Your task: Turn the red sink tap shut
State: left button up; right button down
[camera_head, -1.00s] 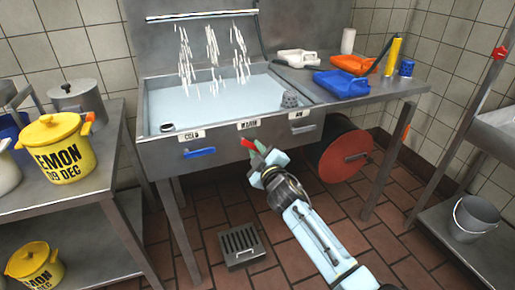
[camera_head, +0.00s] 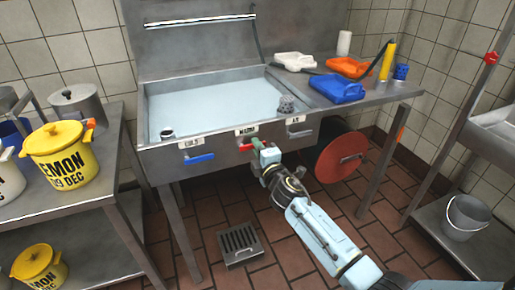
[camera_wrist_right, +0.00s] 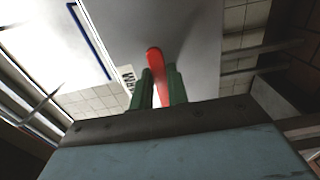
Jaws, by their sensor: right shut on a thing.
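The red sink tap (camera_head: 244,147) is on the sink's front panel under the middle label, which reads WARM. Its lever lies roughly level, much like the blue tap (camera_head: 201,158) to its left. My right gripper (camera_head: 257,146) is shut on the red lever. In the right wrist view the red tap (camera_wrist_right: 154,58) stands between the green fingers of my right gripper (camera_wrist_right: 161,88), its rounded end past the fingertips. The sink basin (camera_head: 150,105) holds pale water, and no streams fall into it. My left gripper is not in view.
A blue container (camera_head: 339,88), an orange container (camera_head: 349,67) and a white container (camera_head: 296,61) stand on the right drainboard. A red reel (camera_head: 341,158) is under it. A yellow pot (camera_head: 65,155) stands on the left table. The floor holds a drain grate (camera_head: 241,243).

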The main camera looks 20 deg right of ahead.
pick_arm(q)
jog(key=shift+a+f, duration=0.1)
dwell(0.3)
pick_arm(e)
jog(key=c, duration=1.4)
grip_release()
jog(key=shift+o, duration=0.2)
